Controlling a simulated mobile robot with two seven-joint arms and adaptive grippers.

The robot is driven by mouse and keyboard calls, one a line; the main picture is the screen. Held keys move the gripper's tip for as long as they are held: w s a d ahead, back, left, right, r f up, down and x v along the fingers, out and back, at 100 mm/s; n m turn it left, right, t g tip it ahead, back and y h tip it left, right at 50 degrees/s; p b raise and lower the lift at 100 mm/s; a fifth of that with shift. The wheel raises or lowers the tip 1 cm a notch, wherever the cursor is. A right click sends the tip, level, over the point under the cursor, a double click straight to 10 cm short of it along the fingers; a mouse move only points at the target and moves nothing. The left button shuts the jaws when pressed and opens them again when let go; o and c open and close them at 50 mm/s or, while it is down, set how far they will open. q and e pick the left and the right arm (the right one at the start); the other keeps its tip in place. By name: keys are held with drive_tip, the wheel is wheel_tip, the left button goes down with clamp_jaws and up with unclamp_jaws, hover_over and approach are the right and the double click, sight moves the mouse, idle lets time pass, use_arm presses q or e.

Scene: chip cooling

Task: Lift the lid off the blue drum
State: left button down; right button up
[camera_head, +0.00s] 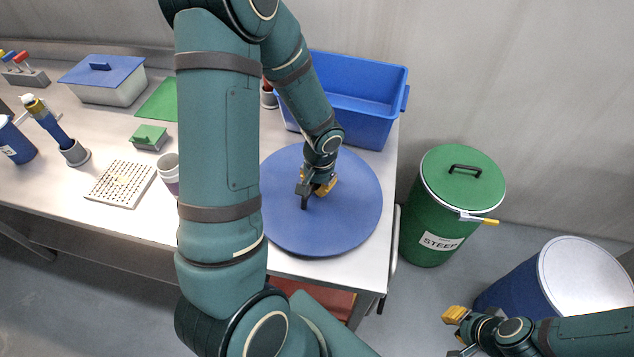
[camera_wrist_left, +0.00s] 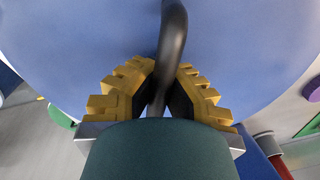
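The blue drum (camera_head: 507,293) stands on the floor at the lower right, partly behind my right arm. Its top shows as a pale, round face (camera_head: 590,275) with no blue lid on it. The round blue lid (camera_head: 345,225) is over the right end of the table; I cannot tell whether it touches the table. My left gripper (camera_head: 318,190) is at the lid's middle. In the left wrist view its yellow fingers (camera_wrist_left: 167,80) close on both sides of the dark, curved handle (camera_wrist_left: 173,30). My right gripper (camera_head: 458,332) is empty, its fingers apart, left of the drum.
A blue bin (camera_head: 365,115) stands behind the blue lid. A perforated tray (camera_head: 120,190), cup and lidded box (camera_head: 110,85) are on the left.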

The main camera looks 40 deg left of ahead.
use_arm(q)
drive_tip(key=shift+f, duration=0.3)
drive_tip(key=shift+f, duration=0.1)
drive_tip(key=c, duration=1.1)
unclamp_jaws()
drive_tip(key=shift+o, duration=0.2)
wheel_tip(320, 180, up, 12)
drive_tip(key=shift+d, duration=0.45)
